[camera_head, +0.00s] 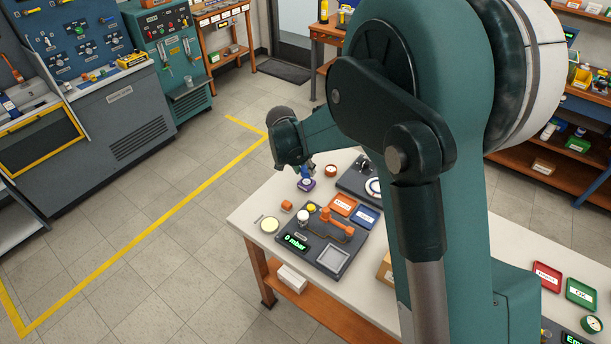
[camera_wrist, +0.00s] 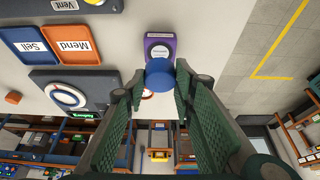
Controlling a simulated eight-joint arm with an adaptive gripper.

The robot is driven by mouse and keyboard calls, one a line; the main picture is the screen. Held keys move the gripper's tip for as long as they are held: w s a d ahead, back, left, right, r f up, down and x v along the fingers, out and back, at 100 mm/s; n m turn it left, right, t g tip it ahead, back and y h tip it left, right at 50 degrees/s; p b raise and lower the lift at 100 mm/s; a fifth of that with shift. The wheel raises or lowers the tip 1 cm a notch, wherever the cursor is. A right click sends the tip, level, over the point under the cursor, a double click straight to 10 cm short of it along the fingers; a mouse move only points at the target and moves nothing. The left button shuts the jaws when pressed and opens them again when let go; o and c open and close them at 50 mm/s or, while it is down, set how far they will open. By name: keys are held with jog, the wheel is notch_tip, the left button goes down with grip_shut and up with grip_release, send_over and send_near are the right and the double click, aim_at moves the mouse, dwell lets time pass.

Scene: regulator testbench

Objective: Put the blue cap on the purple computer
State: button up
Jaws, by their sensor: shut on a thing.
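The purple computer (camera_head: 306,185) lies on the white workbench near its far left edge. In the wrist view, the purple computer (camera_wrist: 160,44) shows a pale label and a round face, partly hidden behind the blue cap. The blue cap (camera_wrist: 159,73) is held between the green fingertips of my gripper (camera_wrist: 158,88). In the head view, my gripper (camera_head: 305,167) points down over the computer, with the blue cap just above it or touching it; I cannot tell which.
The workbench (camera_head: 252,212) also carries a dark test panel reading "0 mbar" (camera_head: 297,242), an orange Mend tray (camera_head: 343,204) and a blue Sell tray (camera_head: 367,216). A small orange block (camera_head: 287,205) and a round brown-rimmed item (camera_head: 330,170) lie near the computer.

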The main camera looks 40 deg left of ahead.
aim_at(304, 171)
jog(key=shift+f, duration=0.1)
jog(key=shift+f, duration=1.75)
jog(key=shift+f, duration=0.15)
jog(key=o, duration=0.7)
jog(key=shift+r, duration=0.2)
jog(key=v, duration=1.2)
jog(key=shift+s, duration=0.1)
